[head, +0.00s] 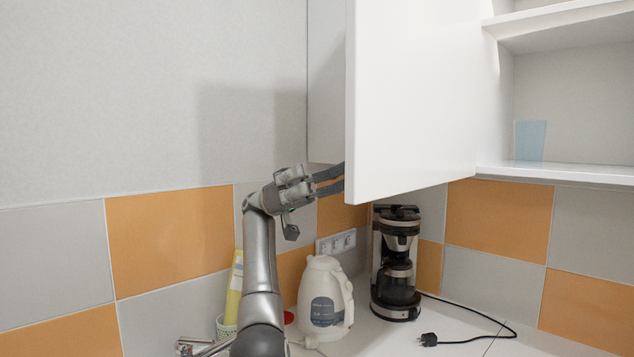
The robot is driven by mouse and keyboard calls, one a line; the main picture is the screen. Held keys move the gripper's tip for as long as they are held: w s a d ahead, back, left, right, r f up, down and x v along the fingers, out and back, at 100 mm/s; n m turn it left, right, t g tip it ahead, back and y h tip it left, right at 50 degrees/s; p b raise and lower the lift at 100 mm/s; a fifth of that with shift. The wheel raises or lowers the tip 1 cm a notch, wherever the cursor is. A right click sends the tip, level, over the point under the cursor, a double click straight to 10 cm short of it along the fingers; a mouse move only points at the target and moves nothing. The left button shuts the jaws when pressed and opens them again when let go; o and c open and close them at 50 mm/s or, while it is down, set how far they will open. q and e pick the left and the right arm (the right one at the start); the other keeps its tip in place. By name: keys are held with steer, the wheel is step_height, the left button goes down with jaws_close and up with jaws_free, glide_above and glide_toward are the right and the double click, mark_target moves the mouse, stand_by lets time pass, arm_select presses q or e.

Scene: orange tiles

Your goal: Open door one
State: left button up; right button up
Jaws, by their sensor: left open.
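A white cabinet door (425,100) stands swung open at the upper middle, its lower left corner toward me. The open cabinet (575,100) to its right shows its shelves. My left gripper (340,180) is open at the door's left edge, near its lower corner. Its fingertips reach to or behind that edge, so I cannot tell whether they touch the door. My right gripper is not in view.
A blue glass (530,140) stands on the cabinet's lower shelf. Below, a white kettle (324,298) and a black coffee maker (396,262) stand on the counter. A black plug and cord (430,339) lie at the front right. A wall socket strip (336,242) is behind the kettle.

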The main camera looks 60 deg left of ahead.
arm_select(q)
steer(key=shift+v, duration=1.15)
